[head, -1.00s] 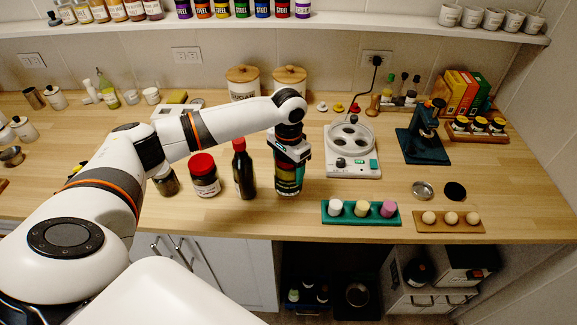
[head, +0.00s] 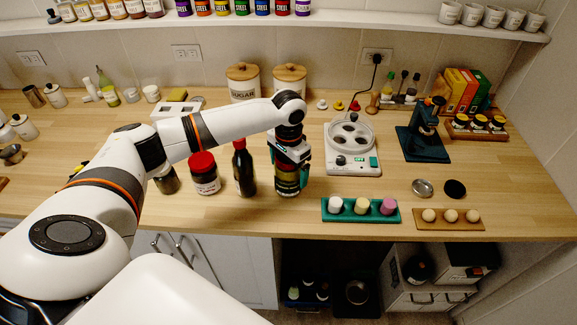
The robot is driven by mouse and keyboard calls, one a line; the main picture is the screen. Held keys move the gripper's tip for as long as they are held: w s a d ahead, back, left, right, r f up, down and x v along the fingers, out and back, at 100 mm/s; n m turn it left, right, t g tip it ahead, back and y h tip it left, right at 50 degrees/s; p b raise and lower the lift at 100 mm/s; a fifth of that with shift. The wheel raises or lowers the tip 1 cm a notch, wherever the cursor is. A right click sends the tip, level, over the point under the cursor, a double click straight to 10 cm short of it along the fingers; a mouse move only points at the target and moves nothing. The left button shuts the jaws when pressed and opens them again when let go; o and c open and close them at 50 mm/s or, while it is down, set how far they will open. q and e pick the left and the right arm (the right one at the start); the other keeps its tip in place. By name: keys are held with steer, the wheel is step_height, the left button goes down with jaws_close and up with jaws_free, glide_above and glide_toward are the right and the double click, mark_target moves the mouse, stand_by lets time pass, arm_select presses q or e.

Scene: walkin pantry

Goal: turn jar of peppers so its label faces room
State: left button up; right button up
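The jar of peppers (head: 287,187) stands upright near the front of the wooden counter, right of a dark bottle. My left gripper (head: 291,180) comes down over it from above, with a teal finger on each side, and appears shut on it. The gripper hides the jar's upper part. Yellowish contents and a dark lower part show between the fingers. I cannot make out which way its label faces. My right gripper is not in view.
A dark bottle (head: 244,168) and a red-lidded jar (head: 204,174) stand close on the left. A green tray (head: 345,216) with small pots lies to the right, and a white appliance (head: 352,160) stands behind. The counter's front edge is near.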

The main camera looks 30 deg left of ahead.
arm_select(q)
steer(key=shift+f, duration=0.1)
step_height(320, 180, up, 12)
steer(key=shift+r+b, duration=0.1)
steer(key=shift+b, duration=1.15)
